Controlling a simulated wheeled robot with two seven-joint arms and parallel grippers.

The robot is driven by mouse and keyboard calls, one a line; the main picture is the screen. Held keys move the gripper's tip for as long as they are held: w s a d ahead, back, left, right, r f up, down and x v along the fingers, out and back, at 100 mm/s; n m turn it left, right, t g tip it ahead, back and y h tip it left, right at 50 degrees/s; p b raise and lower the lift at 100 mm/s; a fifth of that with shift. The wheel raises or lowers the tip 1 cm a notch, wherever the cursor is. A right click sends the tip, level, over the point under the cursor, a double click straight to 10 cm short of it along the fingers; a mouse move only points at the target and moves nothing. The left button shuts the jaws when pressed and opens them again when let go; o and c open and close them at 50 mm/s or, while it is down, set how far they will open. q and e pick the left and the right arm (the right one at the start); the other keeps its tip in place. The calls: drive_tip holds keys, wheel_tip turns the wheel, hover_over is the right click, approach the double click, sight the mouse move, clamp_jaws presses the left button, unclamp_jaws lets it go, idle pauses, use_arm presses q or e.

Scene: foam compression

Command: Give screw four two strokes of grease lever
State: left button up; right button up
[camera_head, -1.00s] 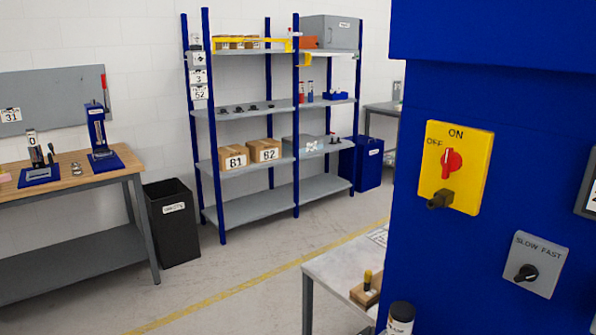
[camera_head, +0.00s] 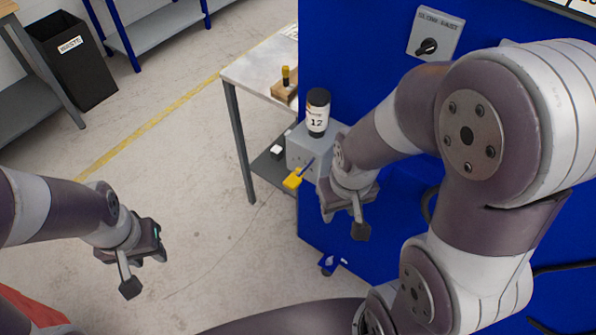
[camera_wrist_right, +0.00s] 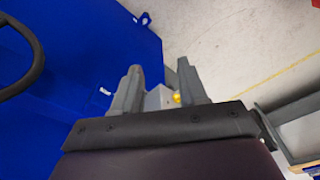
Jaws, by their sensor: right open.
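The grease lever (camera_head: 293,180) has a yellow grip and sticks out from a grey box (camera_head: 306,150) on the side of the blue machine. A black-capped white canister (camera_head: 317,114) marked 12 stands on the box. My right gripper (camera_head: 346,216) is open and empty, just right of and in front of the lever, not touching it. In the right wrist view, the yellow grip (camera_wrist_right: 177,97) and part of the grey box (camera_wrist_right: 158,96) show beyond my open fingers. My left gripper (camera_head: 138,278) hangs over the floor at lower left; its jaw opening is unclear. I cannot make out any marking for screw four.
The blue machine (camera_head: 375,70) fills the right side, with a slow/fast switch (camera_head: 433,36). A small table (camera_head: 258,68) with a wooden block (camera_head: 284,93) stands beside it. A black waste bin (camera_head: 73,62) is at upper left. The floor between is clear.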

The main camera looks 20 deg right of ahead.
clamp_jaws()
idle(1.8)
